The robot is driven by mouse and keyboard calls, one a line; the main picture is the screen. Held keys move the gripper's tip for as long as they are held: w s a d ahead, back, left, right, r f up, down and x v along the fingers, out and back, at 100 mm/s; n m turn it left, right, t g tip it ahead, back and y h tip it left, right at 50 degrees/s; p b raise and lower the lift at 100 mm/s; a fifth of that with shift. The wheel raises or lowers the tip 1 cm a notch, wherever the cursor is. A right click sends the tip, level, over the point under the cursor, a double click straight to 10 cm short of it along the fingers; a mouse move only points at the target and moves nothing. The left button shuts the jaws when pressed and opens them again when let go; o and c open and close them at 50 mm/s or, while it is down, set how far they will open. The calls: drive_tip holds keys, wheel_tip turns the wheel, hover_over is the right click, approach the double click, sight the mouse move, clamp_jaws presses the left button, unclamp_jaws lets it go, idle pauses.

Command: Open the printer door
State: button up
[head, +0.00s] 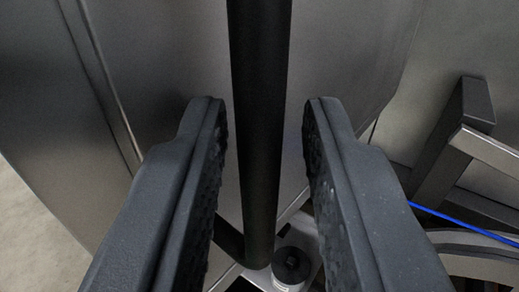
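A long black bar (260,120), which looks like the printer door's handle, runs upright through the middle of the head view. Behind it is a grey metal panel (170,60), which looks like the door. My gripper (263,112) is open, with one dark finger on each side of the bar. Gaps show between the bar and both fingers, so neither appears to touch it. How deep the bar sits between the fingers is hard to tell. The bar's top end is out of view.
A metal frame (468,125) stands at the right, with a blue cable (455,218) below it. A small round black-topped part (290,264) sits near the bar's lower end. Pale floor (30,235) shows at lower left.

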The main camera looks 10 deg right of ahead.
drive_tip(key=shift+o, duration=0.2)
drive_tip(key=shift+w, duration=0.1)
drive_tip(key=shift+s+a+r, duration=0.1)
drive_tip(key=shift+s+r, duration=0.05)
drive_tip(key=shift+s, duration=0.3)
drive_tip(key=p+v, duration=0.4)
drive_tip(key=v, duration=0.9)
